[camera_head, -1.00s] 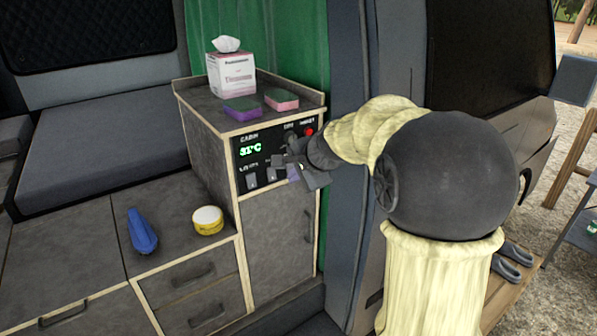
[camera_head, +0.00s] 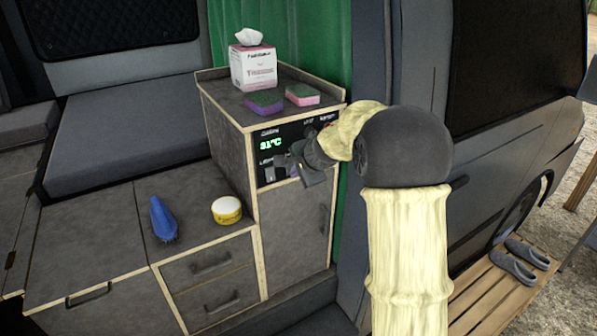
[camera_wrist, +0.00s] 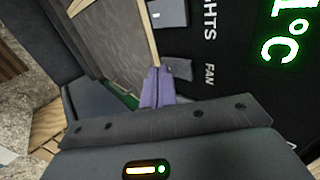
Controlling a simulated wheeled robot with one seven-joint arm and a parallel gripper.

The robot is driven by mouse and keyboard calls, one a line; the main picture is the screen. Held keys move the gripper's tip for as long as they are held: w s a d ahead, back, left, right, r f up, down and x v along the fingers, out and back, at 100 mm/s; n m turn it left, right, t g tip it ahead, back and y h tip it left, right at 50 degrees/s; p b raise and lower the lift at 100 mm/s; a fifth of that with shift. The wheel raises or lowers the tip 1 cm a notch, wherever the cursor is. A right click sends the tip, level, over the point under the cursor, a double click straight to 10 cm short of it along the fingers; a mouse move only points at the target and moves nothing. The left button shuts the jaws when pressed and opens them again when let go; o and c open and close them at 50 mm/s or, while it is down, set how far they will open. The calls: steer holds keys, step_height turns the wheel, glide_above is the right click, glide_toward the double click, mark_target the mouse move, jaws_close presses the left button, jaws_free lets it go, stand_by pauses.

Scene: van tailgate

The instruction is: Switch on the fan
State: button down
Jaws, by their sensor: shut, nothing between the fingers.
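The black control panel (camera_head: 263,133) on the cabinet front has a green temperature display and labelled rocker switches. In the wrist view, turned on its side, a grey switch (camera_wrist: 180,68) sits beside the word FAN. Another switch (camera_wrist: 168,13) beside the word LIGHTS has a small bright mark. I see no lit mark on the fan switch. My gripper (camera_wrist: 156,75) is shut and empty, its purple fingertips right beside the fan switch; I cannot tell whether they touch it. In the head view my gripper (camera_head: 292,168) is at the panel's lower part, hiding some switches.
A tissue box (camera_head: 252,68) and two sponges, one purple-green (camera_head: 263,102) and one pink-green (camera_head: 302,95), lie on the cabinet top. The van's door pillar rises right of the panel.

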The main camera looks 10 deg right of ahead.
steer(key=shift+f, duration=0.15)
steer(key=b, duration=0.3)
steer(key=shift+w+a+t, duration=0.1)
steer(key=shift+w+t, duration=0.15)
steer(key=shift+t, duration=0.05)
steer(key=shift+r+p, duration=0.7)
steer(key=shift+r, duration=0.2)
steer(key=shift+s+f, duration=0.1)
